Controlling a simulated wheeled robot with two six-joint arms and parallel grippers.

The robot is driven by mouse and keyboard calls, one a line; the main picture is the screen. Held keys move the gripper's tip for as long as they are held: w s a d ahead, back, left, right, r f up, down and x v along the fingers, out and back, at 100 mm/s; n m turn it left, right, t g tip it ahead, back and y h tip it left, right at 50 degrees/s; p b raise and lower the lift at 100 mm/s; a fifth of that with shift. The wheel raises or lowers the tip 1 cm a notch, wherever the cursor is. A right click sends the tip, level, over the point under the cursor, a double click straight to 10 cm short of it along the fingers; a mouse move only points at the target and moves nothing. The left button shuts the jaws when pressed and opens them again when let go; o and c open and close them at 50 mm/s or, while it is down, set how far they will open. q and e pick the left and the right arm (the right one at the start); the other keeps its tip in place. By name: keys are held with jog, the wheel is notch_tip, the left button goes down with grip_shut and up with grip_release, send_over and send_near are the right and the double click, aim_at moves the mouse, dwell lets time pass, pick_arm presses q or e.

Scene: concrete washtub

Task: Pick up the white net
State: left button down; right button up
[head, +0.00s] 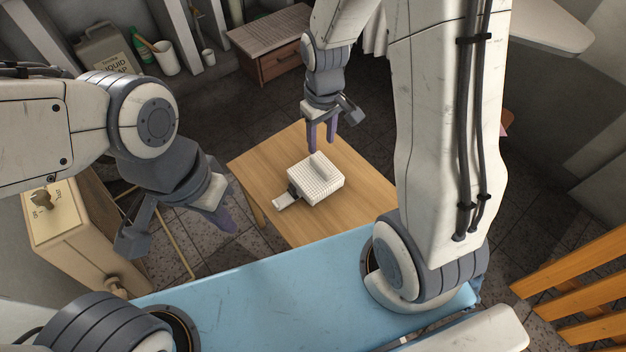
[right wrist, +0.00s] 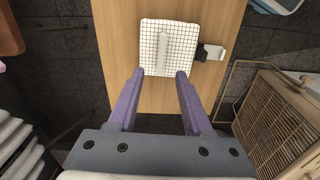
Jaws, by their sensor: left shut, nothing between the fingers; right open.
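The white net (head: 316,178) is a small white block with a grid pattern and a raised bar on top, lying on a wooden table (head: 262,170). The net also shows in the right wrist view (right wrist: 185,45), with a dark and white piece at its side. My right gripper (head: 321,146) is open, pointing down just behind the net in the head view. In the right wrist view its two purple fingers (right wrist: 160,82) are apart, near the net's edge, with nothing between them. My left gripper (head: 222,218) is shut and empty, left of the table.
A beige cabinet (head: 70,225) with a knob stands at the left. A wooden drawer unit (head: 268,50) is at the back. A jug (head: 107,50), a green bottle and a white cup stand at the back left. An orange slatted piece (head: 580,285) is at the right.

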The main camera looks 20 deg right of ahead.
aim_at(319, 164)
notch_tip(319, 164, down, 5)
jog(key=shift+f+b, duration=0.1)
jog(key=shift+b, duration=0.75)
notch_tip(319, 164, down, 5)
jog(key=b, duration=0.2)
jog(key=shift+a+b, duration=0.15)
jog(key=shift+b, duration=0.25)
grip_shut()
dwell(0.3)
